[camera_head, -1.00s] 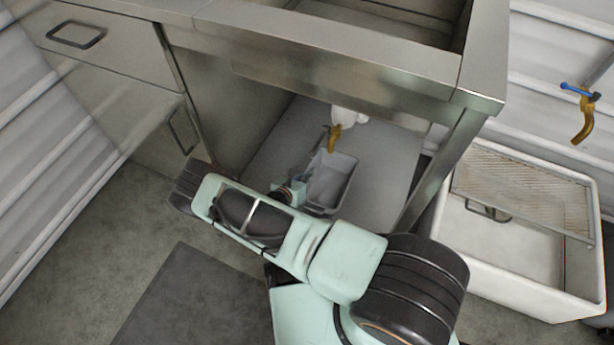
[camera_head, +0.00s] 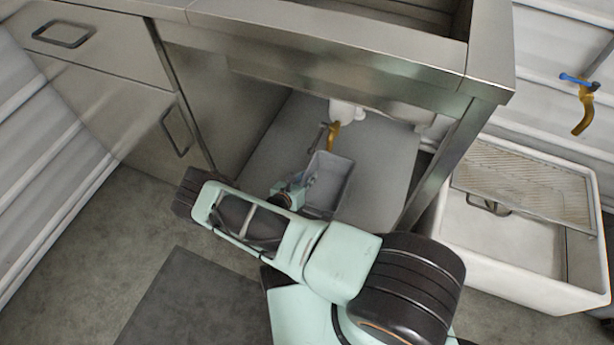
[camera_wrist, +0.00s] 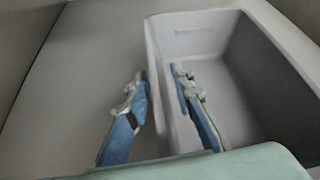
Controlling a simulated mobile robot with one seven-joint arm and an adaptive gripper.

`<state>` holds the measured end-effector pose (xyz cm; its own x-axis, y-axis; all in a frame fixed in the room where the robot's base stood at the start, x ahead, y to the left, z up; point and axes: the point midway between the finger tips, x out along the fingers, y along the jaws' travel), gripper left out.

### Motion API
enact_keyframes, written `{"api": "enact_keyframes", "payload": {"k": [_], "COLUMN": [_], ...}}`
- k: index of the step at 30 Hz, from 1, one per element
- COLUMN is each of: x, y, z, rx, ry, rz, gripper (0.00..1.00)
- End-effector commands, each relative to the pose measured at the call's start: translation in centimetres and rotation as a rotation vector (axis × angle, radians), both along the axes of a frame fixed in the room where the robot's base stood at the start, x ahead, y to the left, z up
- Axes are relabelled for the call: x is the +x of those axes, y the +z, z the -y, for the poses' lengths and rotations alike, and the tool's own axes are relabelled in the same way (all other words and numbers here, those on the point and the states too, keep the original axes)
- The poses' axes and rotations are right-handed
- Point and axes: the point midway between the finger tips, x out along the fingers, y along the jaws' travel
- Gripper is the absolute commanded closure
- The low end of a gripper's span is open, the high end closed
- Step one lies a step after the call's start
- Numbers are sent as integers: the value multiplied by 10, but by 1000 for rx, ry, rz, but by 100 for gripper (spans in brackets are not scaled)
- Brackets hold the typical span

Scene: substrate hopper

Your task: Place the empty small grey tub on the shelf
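The small grey tub (camera_head: 337,185) is an open rectangular box under the steel sink unit, over the grey low shelf (camera_head: 385,165). It looks empty in the wrist view (camera_wrist: 258,75). Whether its base touches the shelf cannot be told. My gripper (camera_wrist: 162,80) is at the tub's left wall, one finger outside and one inside, both close against the wall with it pinched between them. In the head view my gripper (camera_head: 308,180) is at the tub's left side. My arm hides part of the near shelf edge.
A brass tap (camera_head: 333,134) under a white fitting (camera_head: 345,112) hangs just behind the tub. The steel leg (camera_head: 442,165) stands to the right, the cabinet side (camera_head: 215,95) to the left. A white basin with a rack (camera_head: 520,255) stands right. Bare shelf lies right of the tub.

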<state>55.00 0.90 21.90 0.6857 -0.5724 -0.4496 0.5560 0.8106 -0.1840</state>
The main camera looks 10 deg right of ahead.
Motion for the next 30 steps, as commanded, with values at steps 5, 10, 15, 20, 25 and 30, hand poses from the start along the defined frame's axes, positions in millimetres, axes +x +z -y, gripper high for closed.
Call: {"api": "enact_keyframes", "payload": {"k": [5,10,15,20,25,30], "x": [0,-11,-37,-60,-76,-82], "y": [2,14,32,46,55,57], "z": [0,-11,-32,-51,-64,-69], "rx": [0,0,0,0,0,0], "ry": [0,2,3,4,2,0], "rz": [0,0,-1,-1,0,0], "gripper": [78,78,78,78,78,78]}}
